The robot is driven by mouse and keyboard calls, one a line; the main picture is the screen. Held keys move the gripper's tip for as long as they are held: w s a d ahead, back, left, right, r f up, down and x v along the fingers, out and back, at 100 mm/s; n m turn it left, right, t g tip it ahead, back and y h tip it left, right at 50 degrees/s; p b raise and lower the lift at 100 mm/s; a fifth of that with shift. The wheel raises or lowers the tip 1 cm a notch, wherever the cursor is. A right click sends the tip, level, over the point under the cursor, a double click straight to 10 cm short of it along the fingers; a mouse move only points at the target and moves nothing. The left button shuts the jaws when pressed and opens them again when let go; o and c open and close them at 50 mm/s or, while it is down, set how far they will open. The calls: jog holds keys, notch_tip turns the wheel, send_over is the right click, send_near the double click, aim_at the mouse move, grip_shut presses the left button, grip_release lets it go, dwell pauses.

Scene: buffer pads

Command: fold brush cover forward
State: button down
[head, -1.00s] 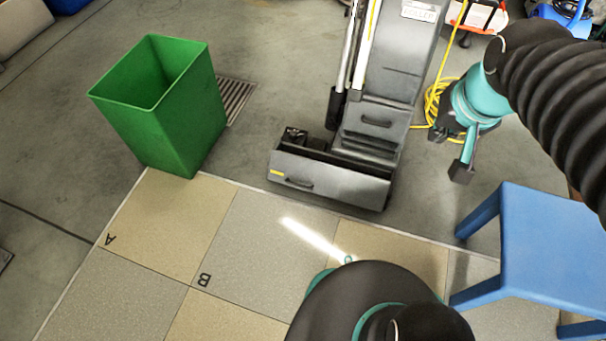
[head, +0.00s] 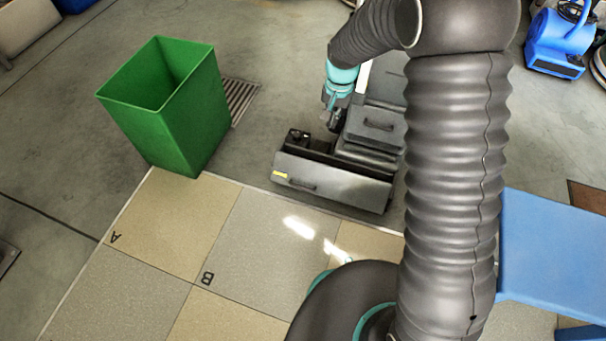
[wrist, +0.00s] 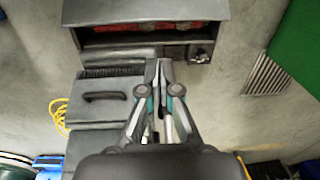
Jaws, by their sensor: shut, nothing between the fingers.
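The grey floor-cleaning machine (head: 330,182) stands beyond the tiles, with a low front box that has a handle and a yellow label. The box is open on top; red parts (wrist: 140,28) show inside it in the wrist view. Behind it lies a grey panel with a dark handle (head: 380,124), which also shows in the wrist view (wrist: 103,97). I cannot tell for certain which piece is the brush cover. My gripper (head: 334,124) is shut and empty, pointing down behind the open box and beside the handled panel. The fingertips (wrist: 159,64) appear near the box's rear edge; contact is unclear.
A green bin (head: 165,110) stands left of the machine, beside a floor grate (head: 240,98). A blue table (head: 555,250) is at the right. A blue blower (head: 560,40) sits at the far right. The tiles (head: 260,240) in front are largely clear.

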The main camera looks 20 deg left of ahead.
jog(key=a+f+g, duration=0.1)
jog(key=a+f, duration=0.2)
jog(key=f, duration=0.4)
jog(key=a+f, duration=0.4)
jog(key=f, duration=0.3)
send_over(302, 180)
jog(key=w, duration=0.1)
jog(key=shift+h, duration=0.3)
jog(key=f, duration=1)
jog(key=shift+w+d, duration=0.2)
jog(key=shift+d, duration=0.2)
jog(key=shift+s+f, duration=0.6)
jog(key=shift+s, duration=0.35)
jog(key=shift+s+a+f, duration=0.15)
jog(key=shift+s+f, duration=0.3)
jog(key=shift+s, duration=0.1)
jog(key=shift+s+f, duration=0.1)
jog(key=shift+s, duration=0.05)
jog(key=shift+s+f, duration=0.1)
jog(key=shift+s, duration=0.15)
